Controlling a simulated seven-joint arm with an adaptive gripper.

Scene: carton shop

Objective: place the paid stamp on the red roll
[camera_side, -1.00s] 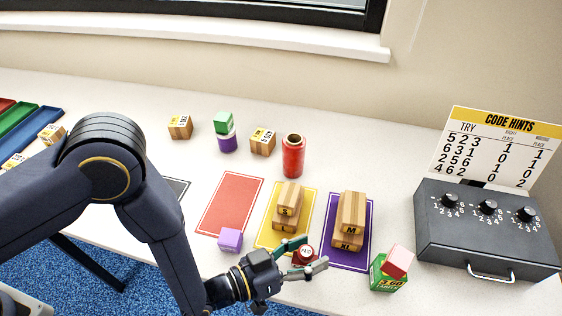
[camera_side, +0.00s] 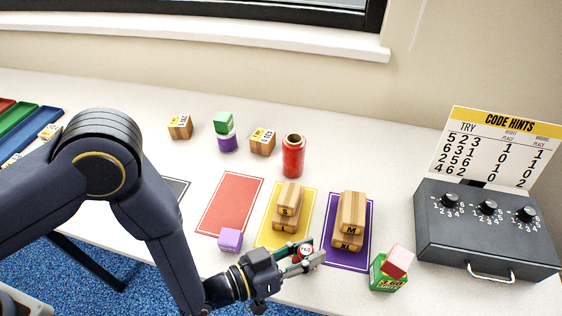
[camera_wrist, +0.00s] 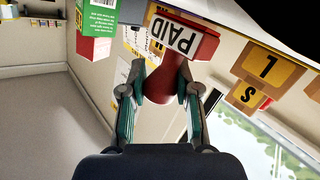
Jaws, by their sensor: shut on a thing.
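My gripper (camera_side: 303,256) is shut on the red paid stamp (camera_side: 306,249), near the front edge of the table. In the wrist view the stamp (camera_wrist: 183,42) shows its white PAID label, with its rounded red grip (camera_wrist: 160,85) between the two fingers (camera_wrist: 160,100). Whether the stamp still touches the table is hard to tell. The red roll (camera_side: 293,158) stands upright at the back, behind the yellow mat, with its dark core hole facing up. Nothing rests on it.
Stacked cartons stand on the yellow mat (camera_side: 263,240) and purple mat (camera_side: 362,259). A purple cube (camera_side: 230,240) sits left of my gripper. A pink block (camera_side: 397,261) tops a green box (camera_side: 384,279). A carton (camera_side: 262,142) is beside the roll. The red mat (camera_side: 236,192) is largely bare.

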